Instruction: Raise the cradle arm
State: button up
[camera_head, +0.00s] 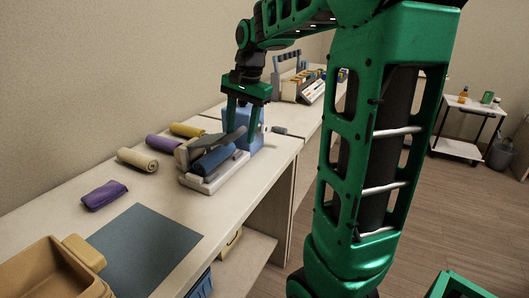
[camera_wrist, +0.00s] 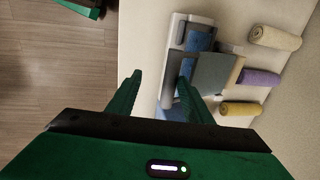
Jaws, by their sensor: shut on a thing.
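The wax warmer (camera_head: 207,184) stands on the counter in the head view, with a pale base, a blue rounded body (camera_head: 214,160) and a pale blue upright at its far end. Its cradle arm (camera_head: 231,139) appears as a grey bar slanting up over the body. The warmer also shows in the wrist view, with a grey-green plate (camera_wrist: 212,73) over the blue part. My gripper (camera_head: 245,126) points down at the warmer's far end and is shut on the cradle arm, its fingers apart. In the wrist view the fingers (camera_wrist: 161,74) overlap the warmer's edge; the exact contact is hidden.
Rolled towels in cream (camera_head: 138,159), purple (camera_head: 164,142) and yellow (camera_head: 187,130) lie left of the warmer. A folded purple cloth (camera_head: 104,196), a blue-grey mat (camera_head: 145,245) and a tan bin (camera_head: 50,272) are nearer. A rack (camera_head: 300,88) stands behind.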

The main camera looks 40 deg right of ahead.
notch_tip(320, 180, up, 5)
jog(key=s, duration=0.1)
jog(key=s+f+n, duration=0.1)
jog(key=s+f, duration=0.2)
jog(key=s, duration=0.2)
jog(key=s+a+f+n, duration=0.1)
jog(key=s+f+n, duration=0.1)
jog(key=s+f, duration=0.2)
jog(key=shift+s+g, duration=0.3)
jog(key=shift+s, duration=0.9)
jog(key=shift+a, duration=0.1)
